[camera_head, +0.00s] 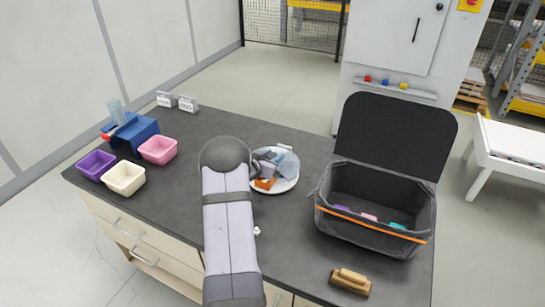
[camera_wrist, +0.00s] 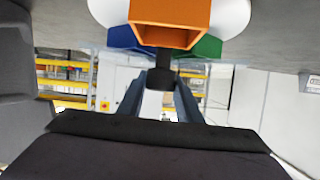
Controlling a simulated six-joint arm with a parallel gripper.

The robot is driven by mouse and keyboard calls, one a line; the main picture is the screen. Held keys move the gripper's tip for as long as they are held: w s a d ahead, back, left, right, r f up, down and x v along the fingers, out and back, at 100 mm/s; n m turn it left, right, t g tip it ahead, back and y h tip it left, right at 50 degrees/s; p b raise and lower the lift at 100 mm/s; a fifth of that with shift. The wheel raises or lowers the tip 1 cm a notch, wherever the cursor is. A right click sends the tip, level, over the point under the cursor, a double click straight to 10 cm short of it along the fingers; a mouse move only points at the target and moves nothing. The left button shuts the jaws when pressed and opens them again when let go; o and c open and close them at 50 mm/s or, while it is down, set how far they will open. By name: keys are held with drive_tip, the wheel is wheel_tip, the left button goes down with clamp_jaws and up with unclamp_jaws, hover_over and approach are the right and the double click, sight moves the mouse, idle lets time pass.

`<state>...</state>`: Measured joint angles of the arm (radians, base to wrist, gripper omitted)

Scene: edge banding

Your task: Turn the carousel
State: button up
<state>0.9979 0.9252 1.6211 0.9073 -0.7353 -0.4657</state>
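The carousel (camera_head: 287,184) is a round white turntable on the table, carrying an orange bin (camera_head: 265,183) and grey-blue pieces. My arm hides part of its left side. In the wrist view the white disc (camera_wrist: 232,18) shows at the top, with an orange bin (camera_wrist: 170,12), a blue bin (camera_wrist: 122,37) and a green bin (camera_wrist: 207,47). My gripper (camera_wrist: 160,80) has its two fingers on either side of a dark knob-like piece below the orange bin, with no gap visible between fingers and knob. My gripper is hard to make out in the head view.
An open mesh basket (camera_head: 375,240) with a raised black lid stands right of the carousel. A brown brush (camera_head: 350,281) lies in front of it. Purple (camera_head: 96,165), cream (camera_head: 124,178) and pink (camera_head: 158,150) tubs and a blue holder (camera_head: 134,130) stand at left.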

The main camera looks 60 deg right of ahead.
clamp_jaws()
